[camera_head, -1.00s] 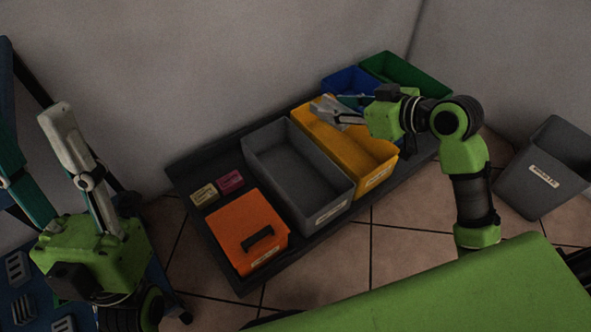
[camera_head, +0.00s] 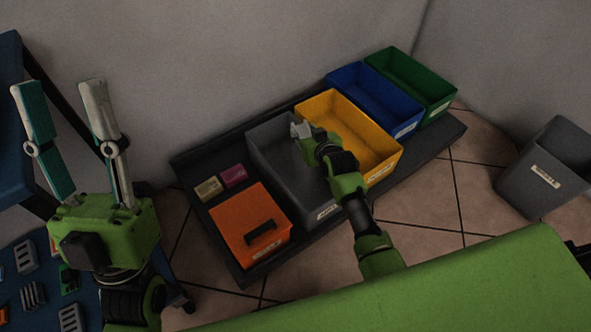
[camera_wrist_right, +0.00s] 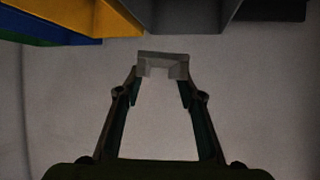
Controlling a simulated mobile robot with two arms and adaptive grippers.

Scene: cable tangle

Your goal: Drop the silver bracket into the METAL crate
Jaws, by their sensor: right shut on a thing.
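My right gripper (camera_head: 299,129) is over the far right part of the grey crate (camera_head: 277,186), next to the yellow crate. The label on the grey crate is too small to read for certain. In the right wrist view, my right gripper (camera_wrist_right: 162,77) is shut on the silver bracket (camera_wrist_right: 163,58), a pale grey U-shaped piece held across its fingertips. In the head view the bracket is hard to tell from the fingers. My left gripper (camera_head: 57,88) is at the far left with its fingers spread and empty.
The yellow crate (camera_head: 388,169), blue crate (camera_head: 406,130) and green crate (camera_head: 440,110) stand to the right on the dark platform (camera_head: 196,165). An orange lidded box (camera_head: 240,213) is to the left. A grey bin (camera_head: 530,190) stands at the right. Small parts lie on the blue table (camera_head: 45,270).

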